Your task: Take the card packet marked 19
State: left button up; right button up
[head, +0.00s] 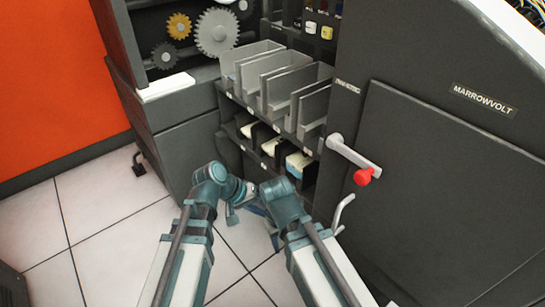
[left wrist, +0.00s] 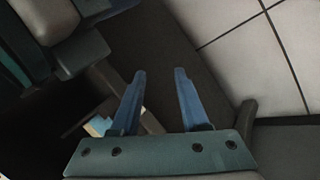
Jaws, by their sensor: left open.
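Pale card packets stand in dark bins on the lower shelf in the head view: a left one (head: 248,130), a middle one (head: 271,146) and a right one (head: 300,165) with some blue. I cannot read a 19 on any of them. My left gripper (head: 235,208) is low in front of the shelf, apart from the packets. In the left wrist view its two blue fingers (left wrist: 159,75) are spread with nothing between them. A pale and blue packet edge (left wrist: 98,125) shows left of the fingers.
Grey open trays (head: 285,88) fill the shelf above the bins. A cabinet (head: 440,190) with a red-knobbed lever (head: 362,176) stands close on the right. A gear cabinet (head: 185,135) is on the left. Tiled floor (head: 105,215) is free at the left.

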pick_arm(q)
jog(key=w+a+r+n+t+h+b, duration=0.2)
jog(key=w+n+t+h+b, duration=0.3)
jog(key=w, duration=0.4)
jog(key=n+t+h+b, duration=0.1)
jog(key=n+t+b, duration=0.2)
jog(key=b, duration=0.1)
send_near(267, 152)
jog(key=shift+b+x, duration=0.4)
jog(key=shift+x, duration=5.95)
jog(key=shift+s+r, duration=0.1)
grip_shut()
jog(key=shift+r, duration=0.1)
jog(key=shift+r+p, duration=0.8)
jog(key=shift+p, duration=0.15)
